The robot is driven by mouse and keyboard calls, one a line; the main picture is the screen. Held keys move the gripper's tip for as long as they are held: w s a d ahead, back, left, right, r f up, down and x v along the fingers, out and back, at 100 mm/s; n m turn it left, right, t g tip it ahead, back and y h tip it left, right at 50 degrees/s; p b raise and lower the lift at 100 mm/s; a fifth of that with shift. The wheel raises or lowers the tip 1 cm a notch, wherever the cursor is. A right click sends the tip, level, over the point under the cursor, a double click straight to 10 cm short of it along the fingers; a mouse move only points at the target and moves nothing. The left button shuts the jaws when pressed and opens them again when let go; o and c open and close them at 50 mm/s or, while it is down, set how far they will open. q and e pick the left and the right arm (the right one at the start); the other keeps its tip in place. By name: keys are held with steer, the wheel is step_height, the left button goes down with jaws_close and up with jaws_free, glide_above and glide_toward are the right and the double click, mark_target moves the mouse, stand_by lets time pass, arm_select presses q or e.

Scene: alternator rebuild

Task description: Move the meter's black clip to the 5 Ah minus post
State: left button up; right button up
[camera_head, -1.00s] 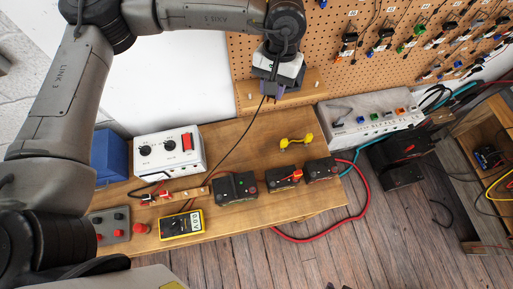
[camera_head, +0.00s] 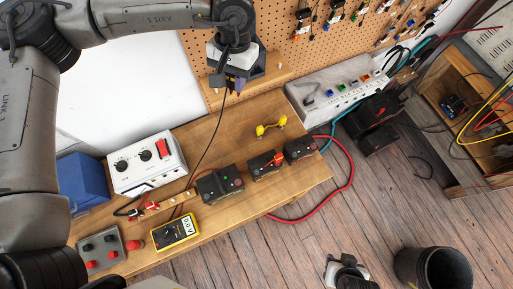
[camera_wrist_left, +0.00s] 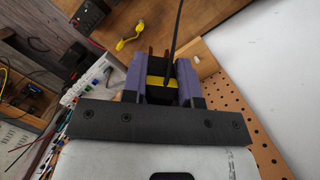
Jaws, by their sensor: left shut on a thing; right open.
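My left gripper (camera_head: 232,88) is shut on the black clip, high near the pegboard ledge at the back of the bench. In the left wrist view the black clip (camera_wrist_left: 162,82), with a yellow band and copper-coloured tips, sits between the purple fingers (camera_wrist_left: 160,78). Its black lead runs down to the yellow meter (camera_head: 176,232) at the bench front. Three black batteries stand in a row: a larger one (camera_head: 220,186), a middle one (camera_head: 262,168) with a red clip on top, and a right one (camera_head: 300,149). Their labels are unreadable. My right gripper (camera_head: 347,272) is open at the bottom edge.
A yellow dumbbell-shaped piece (camera_head: 270,126) lies behind the batteries. A white box with dials (camera_head: 146,165), a blue box (camera_head: 82,183) and a grey button box (camera_head: 100,250) stand at left. A power strip (camera_head: 340,95) is at right. A black bin (camera_head: 432,268) stands on the floor.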

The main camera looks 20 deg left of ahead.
arm_select(q)
steer(key=shift+f+b, duration=0.2)
steer(key=shift+b, duration=0.1)
steer(key=s+d+n+b, duration=0.4)
steer(key=s+d, duration=0.5)
steer(key=d, duration=0.1)
steer(key=b, duration=2.5)
glide_above(256, 171)
steer(key=shift+h, duration=0.4)
steer(key=w+x, duration=0.1)
steer(key=x, duration=0.7)
steer(key=w+a+x, duration=0.1)
steer(key=w+x, duration=0.1)
steer(key=x, duration=0.5)
steer(key=w+f+x, duration=0.1)
steer(key=x, duration=0.7)
steer(key=shift+w+a+f, duration=0.25)
steer(key=shift+w+f, duration=0.05)
steer(key=shift+f, duration=0.1)
steer(key=shift+f+b, duration=0.5)
steer(key=shift+f, duration=0.35)
steer(key=shift+f, duration=0.1)
steer(key=shift+w+b+x, duration=0.2)
steer(key=shift+b+x, duration=0.85)
steer(key=shift+b, duration=0.3)
